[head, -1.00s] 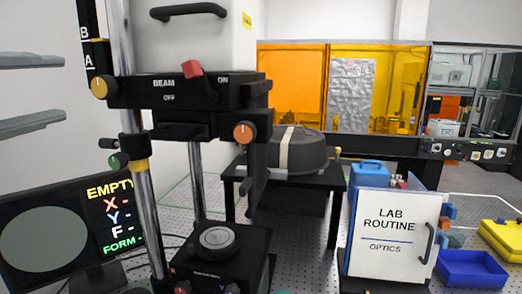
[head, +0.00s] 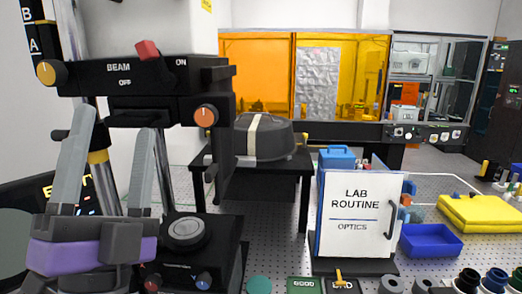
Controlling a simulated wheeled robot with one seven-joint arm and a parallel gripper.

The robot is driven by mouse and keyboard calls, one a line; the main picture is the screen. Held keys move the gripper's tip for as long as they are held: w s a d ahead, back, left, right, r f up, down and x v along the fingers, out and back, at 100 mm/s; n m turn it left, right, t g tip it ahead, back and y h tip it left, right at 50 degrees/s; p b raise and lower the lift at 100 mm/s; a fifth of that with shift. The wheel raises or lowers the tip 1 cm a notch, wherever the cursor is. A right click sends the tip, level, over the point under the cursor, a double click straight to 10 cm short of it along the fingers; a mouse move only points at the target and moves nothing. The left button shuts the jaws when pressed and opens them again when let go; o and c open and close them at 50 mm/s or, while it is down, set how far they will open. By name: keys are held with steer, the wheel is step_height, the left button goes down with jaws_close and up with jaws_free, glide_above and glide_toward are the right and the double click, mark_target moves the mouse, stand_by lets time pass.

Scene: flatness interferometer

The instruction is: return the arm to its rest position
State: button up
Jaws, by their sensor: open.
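My gripper (head: 115,122) is at the lower left of the head view, with its two grey fingers pointing up and spread apart. Nothing is between the fingers. Its purple and dark grey body (head: 92,256) shows below them. It appears in front of the interferometer (head: 150,82), a black and white instrument with a red BEAM switch and orange knobs. The round stage (head: 186,233) on the instrument's base looks empty.
A LAB ROUTINE board (head: 361,212) stands right of the instrument. A blue tray (head: 431,241) and a yellow case (head: 482,213) lie farther right. A dark table (head: 300,178) with a grey domed case (head: 268,140) is behind. Several small round parts line the front right edge.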

steer(key=s+d+f+n+g+y+b, duration=0.1)
steer(key=s+d+f+n+g+y, duration=0.25)
steer(key=d+f+n, duration=0.5)
steer(key=s+d+f+n+g+y, duration=0.2)
steer(key=d+f+n+y, duration=0.25)
steer(key=f, duration=0.65)
steer(key=s+d+f+n+g+y+b, duration=0.1)
steer(key=s+d+f+n+g+y, duration=0.15)
steer(key=d+f+n, duration=0.55)
steer(key=s+d+f+m+g+h, duration=0.3)
steer(key=s+d+f+h, duration=0.2)
steer(key=s+d+f, duration=0.2)
steer(key=s+d+f+m+g+h+b, duration=0.1)
steer(key=s+d+f+m+g+h, duration=0.2)
steer(key=s+d+f, duration=0.5)
steer(key=s+f+m+h, duration=0.1)
steer(key=s+f+h, duration=0.1)
steer(key=s, duration=0.4)
steer(key=shift+f+m, duration=0.3)
steer(key=shift+f, duration=0.1)
steer(key=shift+s+d, duration=0.1)
steer(key=shift+c, duration=0.2)
